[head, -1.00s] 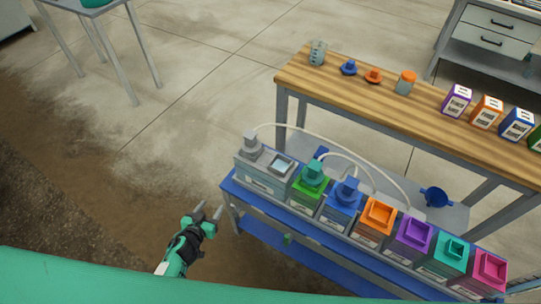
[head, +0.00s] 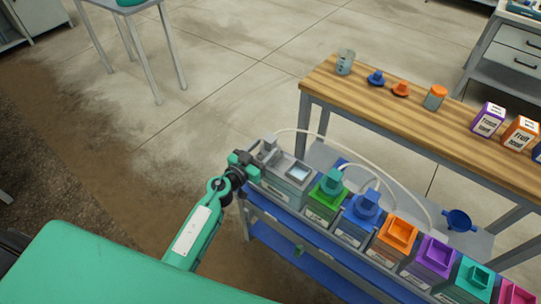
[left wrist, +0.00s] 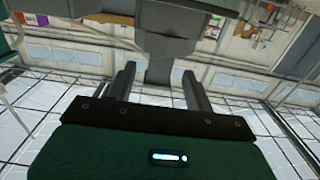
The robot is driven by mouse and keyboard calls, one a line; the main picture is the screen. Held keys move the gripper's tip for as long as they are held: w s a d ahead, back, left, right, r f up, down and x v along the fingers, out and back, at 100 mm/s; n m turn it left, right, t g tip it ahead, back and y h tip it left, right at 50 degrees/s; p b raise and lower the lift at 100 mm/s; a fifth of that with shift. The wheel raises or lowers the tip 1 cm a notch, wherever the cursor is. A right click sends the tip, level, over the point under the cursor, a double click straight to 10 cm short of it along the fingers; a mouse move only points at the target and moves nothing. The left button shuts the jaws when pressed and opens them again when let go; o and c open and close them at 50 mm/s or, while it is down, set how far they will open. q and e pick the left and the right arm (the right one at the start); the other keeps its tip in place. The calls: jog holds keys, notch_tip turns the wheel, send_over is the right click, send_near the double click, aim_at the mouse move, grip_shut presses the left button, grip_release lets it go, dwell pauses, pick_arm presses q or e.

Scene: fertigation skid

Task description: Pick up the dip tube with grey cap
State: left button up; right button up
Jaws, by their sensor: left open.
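The dip tube's grey cap (head: 268,146) stands at the left end of the grey tank (head: 287,186) on the blue rack; any tube below it is hidden. A pale hose runs from it to the right. My left gripper (head: 256,161) is at the tank's left end, close beside the cap. In the left wrist view, a grey stepped part that looks like the cap (left wrist: 172,42) lies ahead of and between the two parted fingers (left wrist: 159,70). I cannot tell whether they touch it. My right gripper is out of view.
Green (head: 326,204), blue (head: 360,221), orange (head: 393,244) and further tanks follow along the rack to the right. Hoses arch over them. A wooden bench (head: 400,118) behind holds a grey part, small caps, a jar and boxes. The floor left of the rack is clear.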

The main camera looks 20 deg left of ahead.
aim_at(267, 147)
pick_arm(q)
jog(key=shift+w+d, duration=0.15)
jog(key=shift+w, duration=0.2)
jog(key=x, duration=0.1)
jog(key=b+x, duration=0.1)
jog(key=x, duration=0.1)
jog(key=shift+w+d+f+b, duration=0.15)
jog(key=shift+w+f+b, duration=0.1)
jog(key=shift+w+b, duration=0.1)
jog(key=shift+w+d, duration=0.2)
jog(key=shift+w, duration=0.4)
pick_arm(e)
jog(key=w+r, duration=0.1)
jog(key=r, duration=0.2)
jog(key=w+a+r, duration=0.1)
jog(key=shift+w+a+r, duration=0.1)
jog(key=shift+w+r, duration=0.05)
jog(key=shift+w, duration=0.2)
pick_arm(q)
jog(key=shift+r, duration=0.1)
grip_shut()
jog(key=shift+r, duration=0.15)
